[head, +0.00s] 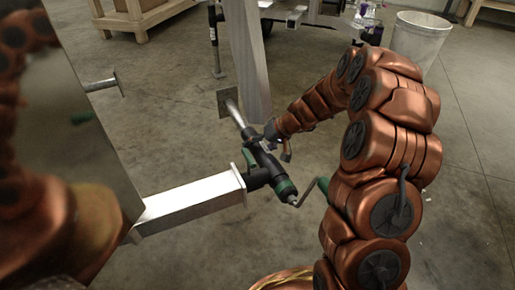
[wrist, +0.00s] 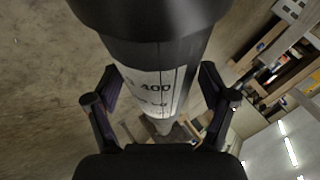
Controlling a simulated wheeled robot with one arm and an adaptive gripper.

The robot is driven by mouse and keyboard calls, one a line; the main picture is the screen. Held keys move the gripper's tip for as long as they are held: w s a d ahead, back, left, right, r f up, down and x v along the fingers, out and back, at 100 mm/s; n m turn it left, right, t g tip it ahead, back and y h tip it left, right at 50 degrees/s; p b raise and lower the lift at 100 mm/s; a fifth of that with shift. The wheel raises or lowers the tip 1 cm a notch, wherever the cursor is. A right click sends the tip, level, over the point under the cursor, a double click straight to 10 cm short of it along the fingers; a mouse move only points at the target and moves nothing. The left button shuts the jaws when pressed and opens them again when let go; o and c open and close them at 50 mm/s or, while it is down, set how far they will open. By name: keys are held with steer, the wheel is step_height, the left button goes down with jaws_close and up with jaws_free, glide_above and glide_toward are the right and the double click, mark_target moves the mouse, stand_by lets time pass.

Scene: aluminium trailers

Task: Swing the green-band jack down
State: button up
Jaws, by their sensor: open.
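The green-band jack (head: 265,160) is mounted at the end of the aluminium trailer beam (head: 190,203). Its tube lies swung up, sloping away from me, with a square foot plate (head: 228,101) at the far end. The green band (head: 285,189) and crank handle (head: 310,190) are at the near end. My gripper (head: 279,140) is at the tube, partly hidden by my wrist. In the wrist view, the dark tube with a white label (wrist: 152,88) reading 400 lies between the open fingers of my gripper (wrist: 158,98). I cannot tell whether they touch it.
A large trailer panel (head: 85,120) fills the left. A pale upright post (head: 248,60) stands just beyond the foot plate. Another jack (head: 213,40) stands upright behind. A grey bin (head: 418,40) and wooden stands (head: 135,15) are farther back. Concrete floor around the jack is clear.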

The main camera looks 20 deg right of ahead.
jaws_close()
stand_by(0.8)
